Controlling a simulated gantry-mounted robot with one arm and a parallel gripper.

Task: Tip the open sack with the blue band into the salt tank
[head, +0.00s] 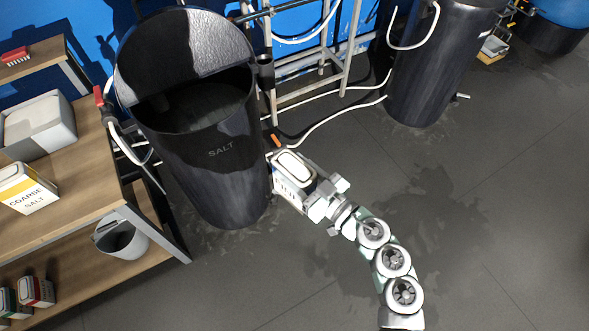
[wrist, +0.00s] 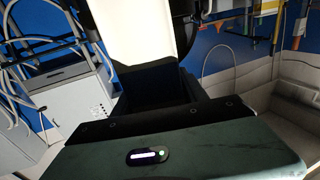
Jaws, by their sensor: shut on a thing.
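The salt tank (head: 205,165) is a tall black tub marked SALT, left of centre in the head view. Its round lid (head: 180,40) stands open at the back, and the inside is dark. My gripper (head: 315,193) is shut on a white sack (head: 292,168), just right of the tank wall and outside its mouth. The sack looks roughly upright; its band colour and whether its top is open are unclear. In the wrist view the pale sack (wrist: 146,30) rises from the dark jaws (wrist: 150,80); its far end is cut off.
A wooden bench (head: 75,180) at left carries a yellow-banded COARSE SALT sack (head: 27,188) and a grey tub (head: 38,127). Small boxes (head: 36,292) sit on its lower shelf. A metal frame and white hoses stand behind the tank. A second black tank (head: 438,65) is at back right. Floor at right is clear.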

